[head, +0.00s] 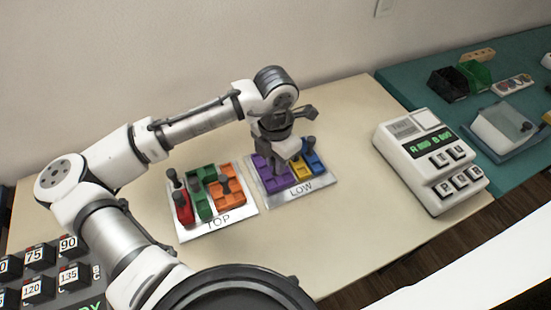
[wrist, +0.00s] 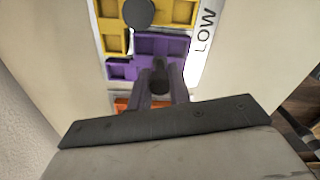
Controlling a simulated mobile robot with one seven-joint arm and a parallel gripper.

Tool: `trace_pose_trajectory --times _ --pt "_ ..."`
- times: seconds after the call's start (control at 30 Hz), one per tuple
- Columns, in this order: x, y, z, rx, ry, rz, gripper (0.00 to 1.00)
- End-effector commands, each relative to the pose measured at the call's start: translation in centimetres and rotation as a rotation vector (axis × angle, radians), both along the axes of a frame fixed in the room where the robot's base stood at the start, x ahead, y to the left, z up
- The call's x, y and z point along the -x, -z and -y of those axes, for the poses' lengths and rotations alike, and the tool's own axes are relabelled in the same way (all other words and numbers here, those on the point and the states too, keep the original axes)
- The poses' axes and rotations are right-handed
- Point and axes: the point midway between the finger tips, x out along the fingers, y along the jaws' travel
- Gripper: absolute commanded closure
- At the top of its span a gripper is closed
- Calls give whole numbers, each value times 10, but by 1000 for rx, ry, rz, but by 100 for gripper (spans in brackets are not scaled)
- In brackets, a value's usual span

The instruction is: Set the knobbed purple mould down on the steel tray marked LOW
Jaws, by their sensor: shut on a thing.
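The knobbed purple mould (head: 266,172) is at the left part of the steel tray marked LOW (head: 311,184), beside a yellow mould (head: 301,170). In the wrist view the purple mould (wrist: 165,48) lies beside the yellow mould (wrist: 112,38), and the tray's LOW label (wrist: 205,32) shows at its edge. My gripper (wrist: 161,80) is shut on the purple mould's dark knob. The mould looks level and at or very near the tray surface; I cannot tell whether it touches.
A blue mould (head: 314,162) stands at the right of the LOW tray. The TOP tray (head: 240,212) holds red, green and orange moulds close on the left. A white keyed device (head: 430,160) stands to the right, with bare table between.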

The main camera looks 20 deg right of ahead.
Motion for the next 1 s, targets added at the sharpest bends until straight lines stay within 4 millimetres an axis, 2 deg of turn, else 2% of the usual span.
trace_pose_trajectory --times 0.03,0.07,0.23,0.5,0.63,0.77,1.0 --pt "0 1 0 0 0 0 100" --pt "0 1 0 0 0 0 78" --pt "0 1 0 0 0 0 56" --pt "0 0 0 0 0 0 55" --pt "-1 -8 0 -1 0 2 55" --pt "0 -29 0 1 0 3 55" --pt "0 -85 1 2 1 3 55"
